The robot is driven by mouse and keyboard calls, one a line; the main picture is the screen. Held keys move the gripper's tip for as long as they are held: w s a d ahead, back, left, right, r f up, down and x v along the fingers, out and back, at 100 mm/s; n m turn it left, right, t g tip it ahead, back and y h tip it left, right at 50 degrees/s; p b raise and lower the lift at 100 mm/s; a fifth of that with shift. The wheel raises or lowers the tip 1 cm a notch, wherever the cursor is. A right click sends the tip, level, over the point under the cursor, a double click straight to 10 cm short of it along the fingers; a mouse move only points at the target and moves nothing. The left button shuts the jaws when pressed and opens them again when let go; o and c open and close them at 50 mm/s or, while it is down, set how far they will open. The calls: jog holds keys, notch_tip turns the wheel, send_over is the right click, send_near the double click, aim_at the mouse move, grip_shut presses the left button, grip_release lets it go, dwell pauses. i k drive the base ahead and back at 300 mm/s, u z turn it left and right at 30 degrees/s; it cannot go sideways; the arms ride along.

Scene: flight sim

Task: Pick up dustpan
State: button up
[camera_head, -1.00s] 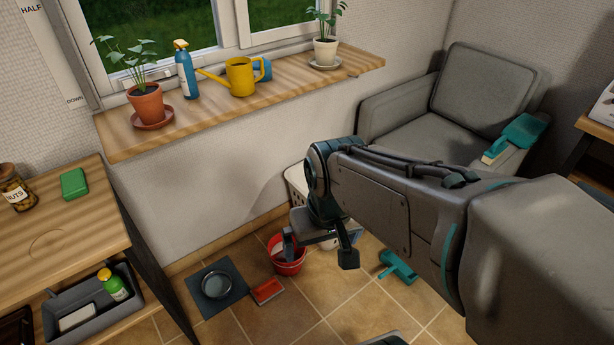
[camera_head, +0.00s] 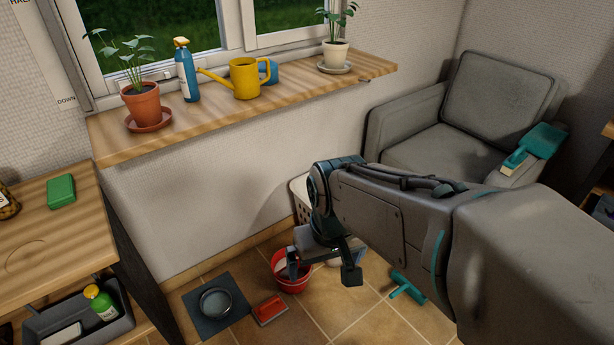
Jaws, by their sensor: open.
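No thing here is certain to be the dustpan. A broad teal tool (camera_head: 541,139) with a pale end lies on the right arm of the grey armchair; its shape could be a dustpan or a brush. A smaller teal tool (camera_head: 406,289) lies on the floor tiles, partly hidden by my arm. A small red flat piece (camera_head: 270,310) lies on the floor beside the red bucket. My gripper (camera_head: 321,266) points down in front of the bucket and a white basket, its fingers apart and nothing seen between them. It is left of both teal tools.
The armchair (camera_head: 425,148) stands at the back right. The red bucket (camera_head: 293,284) and the white basket (camera_head: 299,197) are partly behind my gripper. A dark mat (camera_head: 197,321) with a bowl (camera_head: 215,303) lies front left. A wooden table (camera_head: 75,225) and window sill (camera_head: 215,118) edge the left and back.

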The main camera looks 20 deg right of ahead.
aim_at(405, 285)
jog(key=z, duration=3.1)
jog(key=i, duration=1.8)
jog(key=u, duration=3.6)
